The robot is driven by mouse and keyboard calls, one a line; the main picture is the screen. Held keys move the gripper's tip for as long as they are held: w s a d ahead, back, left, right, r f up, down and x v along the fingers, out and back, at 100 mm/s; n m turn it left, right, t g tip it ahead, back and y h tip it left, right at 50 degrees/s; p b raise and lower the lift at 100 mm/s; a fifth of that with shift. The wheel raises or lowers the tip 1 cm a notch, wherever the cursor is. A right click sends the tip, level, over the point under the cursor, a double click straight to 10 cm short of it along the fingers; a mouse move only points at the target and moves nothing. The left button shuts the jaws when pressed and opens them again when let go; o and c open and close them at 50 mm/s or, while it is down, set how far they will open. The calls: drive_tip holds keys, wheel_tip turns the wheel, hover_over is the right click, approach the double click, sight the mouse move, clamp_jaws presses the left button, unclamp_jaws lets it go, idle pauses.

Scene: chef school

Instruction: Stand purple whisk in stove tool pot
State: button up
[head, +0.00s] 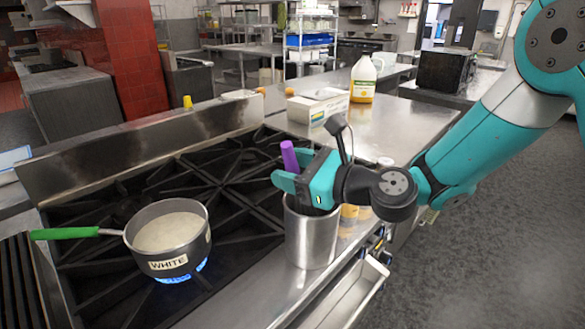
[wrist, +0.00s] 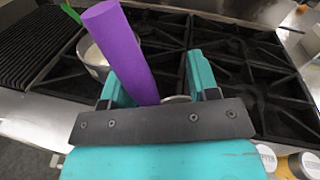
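The purple whisk shows only as its thick purple handle (head: 289,155), rising above my gripper; its wire end is hidden. The stove tool pot (head: 311,240) is a steel cylinder at the stove's front right edge. My gripper (head: 287,180) is just over the pot's mouth and hides most of its rim. In the wrist view, the fingers of my gripper (wrist: 158,85) are wide apart. The handle (wrist: 125,50) leans to the left between them, near the left finger, with a clear gap to the right finger. The lower end appears to go down into the pot, but my gripper covers it.
A saucepan (head: 171,262) labelled WHITE, with a green handle, sits over a lit blue flame. Yellow-labelled containers (wrist: 297,163) stand close beside the pot. A white box (head: 317,106) and a jug (head: 363,80) stand on the counter behind. An open drawer (head: 347,296) juts out below.

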idle(0.4)
drive_tip(key=shift+s+d+f, duration=0.1)
drive_tip(key=shift+s+d, duration=0.05)
drive_tip(key=shift+d, duration=0.2)
drive_tip(key=f+b+v, duration=0.1)
drive_tip(key=b+v, duration=0.6)
drive_tip(key=v, duration=0.9)
drive_tip(key=s+a+f+n+g+h, duration=0.1)
drive_tip(key=s+f+n+g+h, duration=0.2)
drive_tip(key=s+n, duration=0.45)
drive_tip(key=s+a+n+g+h, duration=0.2)
drive_tip(key=s+n+g, duration=0.25)
drive_tip(key=n, duration=0.55)
drive_tip(key=s+d+f+n+h, duration=0.1)
drive_tip(key=s+d+n+h, duration=0.5)
drive_tip(key=n, duration=0.4)
drive_tip(key=shift+d+f, duration=0.3)
drive_tip(key=shift+d, duration=0.15)
